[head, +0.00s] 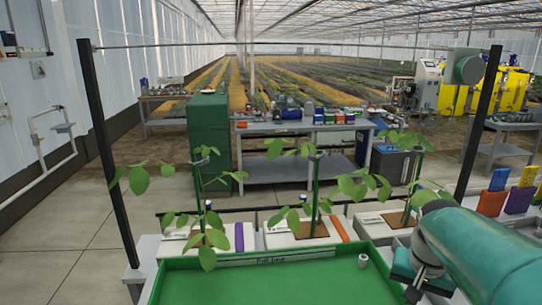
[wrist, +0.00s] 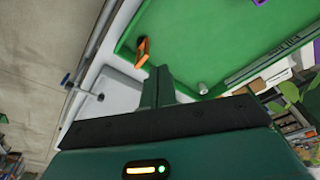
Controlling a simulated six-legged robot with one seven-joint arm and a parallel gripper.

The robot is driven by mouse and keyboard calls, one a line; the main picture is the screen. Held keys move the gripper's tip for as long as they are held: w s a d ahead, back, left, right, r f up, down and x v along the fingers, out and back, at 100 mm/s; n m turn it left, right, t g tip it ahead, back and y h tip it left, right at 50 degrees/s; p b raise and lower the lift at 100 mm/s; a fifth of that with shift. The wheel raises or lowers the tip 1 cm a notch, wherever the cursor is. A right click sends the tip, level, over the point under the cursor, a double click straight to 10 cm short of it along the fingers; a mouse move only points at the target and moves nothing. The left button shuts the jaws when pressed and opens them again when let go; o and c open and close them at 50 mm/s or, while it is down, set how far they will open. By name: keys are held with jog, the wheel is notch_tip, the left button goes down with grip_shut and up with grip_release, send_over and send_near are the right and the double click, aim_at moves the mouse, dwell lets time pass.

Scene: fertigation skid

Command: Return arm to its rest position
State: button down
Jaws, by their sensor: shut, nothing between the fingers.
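My teal arm comes in from the right of the head view, with my gripper (head: 412,290) low at the right end of the green tray (head: 255,280). In the wrist view my gripper (wrist: 162,72) has its dark green fingers together, with nothing between them. The fingers point toward the rim of the green tray (wrist: 190,25). An orange piece (wrist: 142,52) is at the tray's edge just beyond the fingertips; I cannot tell whether they touch. A small grey cylinder (head: 363,261) stands in the tray, and it also shows in the wrist view (wrist: 203,88).
Several leafy seedlings stand in white blocks (head: 296,233) behind the tray, close to my arm. Dark posts (head: 108,150) with a bar across frame the station. A grey workbench (head: 290,127) and green cabinet (head: 209,140) stand behind. Open floor (head: 60,240) lies at left.

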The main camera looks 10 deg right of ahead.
jog(key=s+a+r+n+t, duration=0.1)
jog(key=s+a+n+t, duration=0.1)
jog(key=a, duration=0.6)
jog(key=s+a+r+n+t+y, duration=0.1)
jog(key=s+a+n, duration=0.4)
jog(key=a, duration=0.4)
jog(key=shift+s+a+t, duration=0.3)
jog(key=shift+s+t, duration=0.1)
